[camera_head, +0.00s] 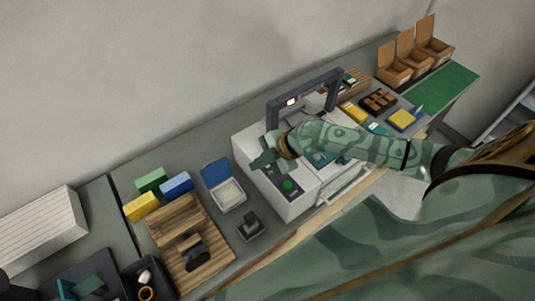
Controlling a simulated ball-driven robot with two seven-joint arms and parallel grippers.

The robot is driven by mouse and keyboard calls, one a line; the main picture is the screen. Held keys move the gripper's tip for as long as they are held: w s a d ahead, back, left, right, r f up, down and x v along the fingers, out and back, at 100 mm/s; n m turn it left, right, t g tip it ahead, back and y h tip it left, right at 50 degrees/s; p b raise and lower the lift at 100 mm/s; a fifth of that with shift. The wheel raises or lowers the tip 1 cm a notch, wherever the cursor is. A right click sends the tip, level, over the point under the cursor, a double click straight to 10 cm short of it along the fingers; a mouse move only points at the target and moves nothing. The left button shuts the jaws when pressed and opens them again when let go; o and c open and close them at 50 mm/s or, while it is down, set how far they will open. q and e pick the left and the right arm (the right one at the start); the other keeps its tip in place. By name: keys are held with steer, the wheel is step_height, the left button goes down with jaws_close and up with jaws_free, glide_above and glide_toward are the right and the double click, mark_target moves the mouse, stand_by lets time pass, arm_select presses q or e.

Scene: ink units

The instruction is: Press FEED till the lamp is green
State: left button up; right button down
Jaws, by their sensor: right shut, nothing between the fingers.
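The white machine (246,137) stands on the bench with a dark arch (310,90) over it. A round green button (288,185) sits on a dark panel at the machine's front left corner. I cannot read any label, so I cannot tell if it is FEED. My right gripper (261,163) is shut and empty over the machine's left part, up and left of the green button. Contact with the machine cannot be told. My right forearm hides part of the machine's top.
Left of the machine are an open blue-lidded box (229,195), a small dark stand (251,226), a wooden board (205,268) with a dark tool, and coloured blocks (175,185). Cardboard boxes (396,72) and a green mat (445,88) lie at the far right. A wall stands behind.

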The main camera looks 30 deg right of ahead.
steer(key=w+d+r+t, duration=0.1)
steer(key=w+d+r, duration=0.1)
steer(key=w+d, duration=0.2)
steer(key=d, duration=0.3)
steer(key=shift+w+d+r+m, duration=0.15)
steer(key=shift+w+d+m, duration=0.1)
steer(key=shift+m, duration=0.15)
steer(key=shift+a, duration=0.1)
step_height(320, 180, down, 8)
steer(key=b, duration=0.5)
steer(key=shift+b, duration=0.4)
steer(key=shift+f+b, duration=0.4)
steer(key=shift+b, duration=0.05)
steer(key=shift+f, duration=0.1)
stand_by(0.7)
steer(key=shift+f+b, duration=0.3)
steer(key=shift+b, duration=0.3)
